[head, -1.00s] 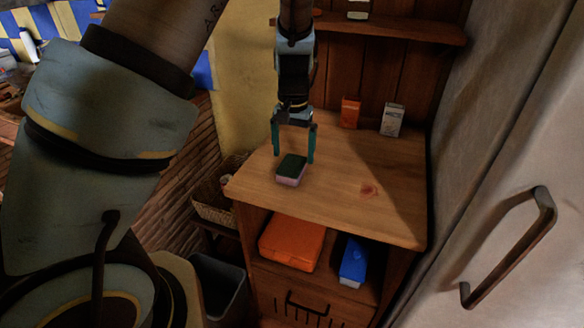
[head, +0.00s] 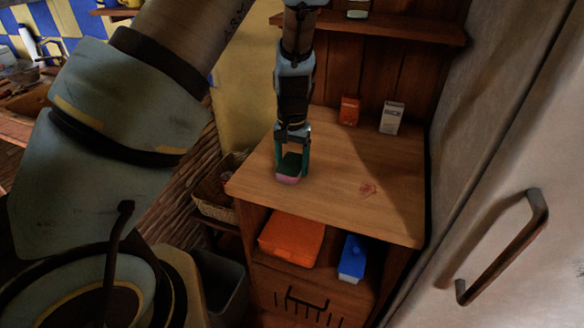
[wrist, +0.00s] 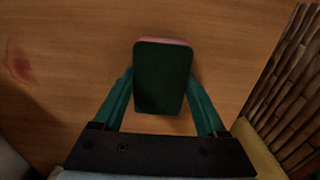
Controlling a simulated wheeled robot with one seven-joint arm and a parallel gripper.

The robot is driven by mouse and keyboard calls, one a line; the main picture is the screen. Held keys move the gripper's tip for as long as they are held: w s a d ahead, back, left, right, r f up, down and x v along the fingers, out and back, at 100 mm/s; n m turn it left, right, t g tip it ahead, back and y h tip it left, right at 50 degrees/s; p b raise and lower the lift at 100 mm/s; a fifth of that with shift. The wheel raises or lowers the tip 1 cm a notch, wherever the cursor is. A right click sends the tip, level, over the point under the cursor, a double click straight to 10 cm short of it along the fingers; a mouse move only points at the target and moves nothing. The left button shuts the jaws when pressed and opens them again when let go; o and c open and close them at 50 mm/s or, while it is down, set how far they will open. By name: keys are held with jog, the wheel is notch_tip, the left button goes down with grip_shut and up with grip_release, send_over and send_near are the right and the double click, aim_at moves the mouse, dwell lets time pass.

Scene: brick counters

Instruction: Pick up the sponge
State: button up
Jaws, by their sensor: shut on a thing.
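The sponge (head: 289,178) has a dark green top and a pink underside. It is at the left part of the wooden counter top (head: 335,205), near the front left edge. My gripper (head: 291,170) is lowered over it, with one teal finger on each side, shut on the sponge. In the wrist view the sponge (wrist: 164,78) lies between the fingertips of my gripper (wrist: 163,80). I cannot tell whether its underside touches the wood.
An orange box (head: 349,110) and a white carton (head: 392,117) stand at the back of the counter. An orange case (head: 292,240) and a blue-and-white box (head: 352,260) are on the shelf below. A basket (head: 217,198) is to the left. The counter's middle is clear.

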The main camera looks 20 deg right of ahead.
aim_at(292, 163)
jog(key=c, duration=0.6)
notch_tip(292, 163, up, 10)
jog(key=shift+r+b, duration=0.1)
jog(key=shift+b, duration=0.9)
jog(key=shift+c, duration=0.2)
jog(key=o, duration=0.9)
jog(key=c, duration=0.6)
jog(key=shift+c, duration=0.2)
